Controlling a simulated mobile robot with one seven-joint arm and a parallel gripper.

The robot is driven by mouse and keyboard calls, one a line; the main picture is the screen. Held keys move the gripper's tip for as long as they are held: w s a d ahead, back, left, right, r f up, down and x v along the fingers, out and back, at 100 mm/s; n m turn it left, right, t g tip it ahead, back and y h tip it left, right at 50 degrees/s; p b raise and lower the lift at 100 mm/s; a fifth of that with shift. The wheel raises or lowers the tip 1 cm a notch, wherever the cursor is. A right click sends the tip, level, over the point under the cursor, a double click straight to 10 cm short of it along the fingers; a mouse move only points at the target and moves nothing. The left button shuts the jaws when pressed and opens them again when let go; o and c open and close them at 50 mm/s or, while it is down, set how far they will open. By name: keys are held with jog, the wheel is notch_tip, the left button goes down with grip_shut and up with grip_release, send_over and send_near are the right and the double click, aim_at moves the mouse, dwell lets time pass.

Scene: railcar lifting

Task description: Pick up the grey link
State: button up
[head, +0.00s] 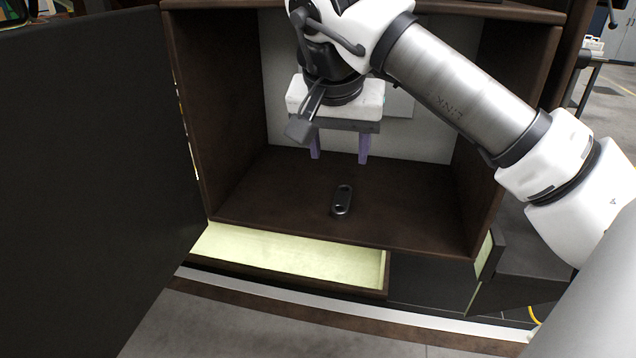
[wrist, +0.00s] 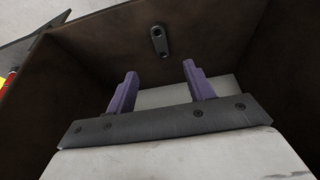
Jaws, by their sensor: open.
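The grey link (head: 343,199) is a small dark metal piece with rounded ends and a hole at each end. It lies on the brown floor of the open cabinet compartment, near the middle front. In the wrist view the link (wrist: 159,41) shows beyond the fingertips, roughly between their lines. My gripper (head: 339,160) is inside the compartment's opening, above and apart from the link. Its two purple fingers are spread with nothing between them, as the wrist view of the gripper (wrist: 160,68) also shows.
The brown cabinet (head: 420,215) has side walls and a top edge close around my arm. A dark door (head: 90,180) stands open at left. Below, a drawer with a pale inside (head: 290,258) is pulled partly out. The compartment floor around the link is clear.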

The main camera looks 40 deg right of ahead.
jog(key=p, duration=0.2)
send_over(340, 199)
jog(key=s+a, duration=0.2)
notch_tip(340, 199, down, 8)
jog(key=shift+w+a+r, duration=0.15)
jog(key=shift+r, duration=0.05)
jog(key=shift+p+x, duration=1.1)
jog(key=shift+x, duration=1.65)
jog(key=shift+c, duration=0.4)
jog(key=shift+d+r, duration=0.1)
jog(key=shift+d, duration=0.1)
grip_shut()
jog(key=shift+a+r, duration=0.2)
jog(key=shift+r, duration=0.05)
